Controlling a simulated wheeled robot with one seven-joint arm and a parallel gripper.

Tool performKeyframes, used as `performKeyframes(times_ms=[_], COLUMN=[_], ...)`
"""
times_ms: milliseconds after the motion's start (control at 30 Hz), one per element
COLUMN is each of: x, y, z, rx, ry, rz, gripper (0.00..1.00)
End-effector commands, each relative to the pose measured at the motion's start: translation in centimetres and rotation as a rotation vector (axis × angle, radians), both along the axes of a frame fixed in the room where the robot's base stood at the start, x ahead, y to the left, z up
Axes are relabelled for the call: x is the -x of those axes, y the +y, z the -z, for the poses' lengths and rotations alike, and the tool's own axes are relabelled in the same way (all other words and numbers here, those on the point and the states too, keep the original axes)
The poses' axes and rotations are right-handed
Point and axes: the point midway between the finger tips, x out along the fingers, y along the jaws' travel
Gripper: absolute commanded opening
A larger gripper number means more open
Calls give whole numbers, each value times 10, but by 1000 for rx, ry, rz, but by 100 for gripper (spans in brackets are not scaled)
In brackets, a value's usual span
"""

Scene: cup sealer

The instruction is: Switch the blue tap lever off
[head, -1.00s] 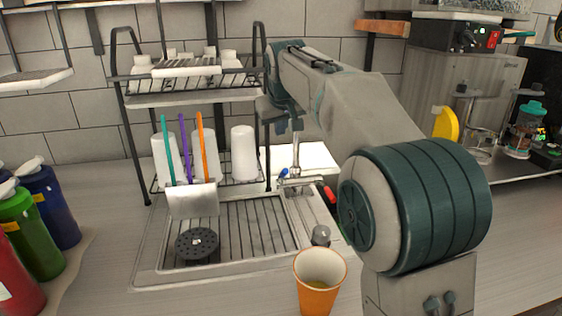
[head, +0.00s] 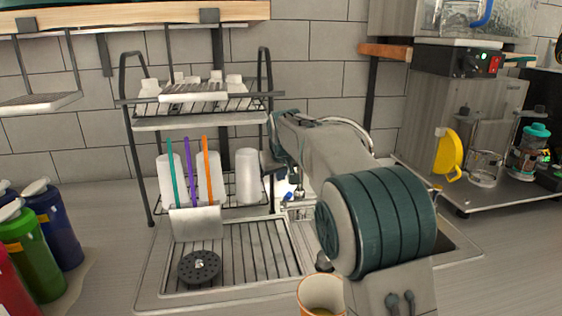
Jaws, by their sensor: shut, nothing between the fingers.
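The small blue tap lever (head: 288,196) is at the left side of the metal tap (head: 299,194), behind the sink. Most of the tap is hidden by my arm. My gripper (head: 273,165) hangs down just above and left of the blue lever, partly hidden by my own arm. It is shut and empty. I cannot tell whether it touches the lever. The red lever is hidden behind my arm.
The drying rack (head: 128,125) with white cups stands left of the tap. An orange cup (head: 320,292) stands at the front of the sink's drainboard (head: 295,256). Several coloured bottles (head: 40,235) are at far left. A machine shelf (head: 452,196) is at right.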

Motion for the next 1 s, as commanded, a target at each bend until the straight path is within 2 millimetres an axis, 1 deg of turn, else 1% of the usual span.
performKeyframes(times_ms=[33, 100, 300, 800, 1000], x=[6, 11, 20, 22, 23], y=[-2, -4, -9, -11, -17], z=[3, 7, 18, 22, 26], rx=[-1, -2, -1, -1, -4], ry=[-2, -2, -3, -4, -19], rz=[0, -1, 0, 0, 8], gripper=[0, 0, 0, 0, 0])
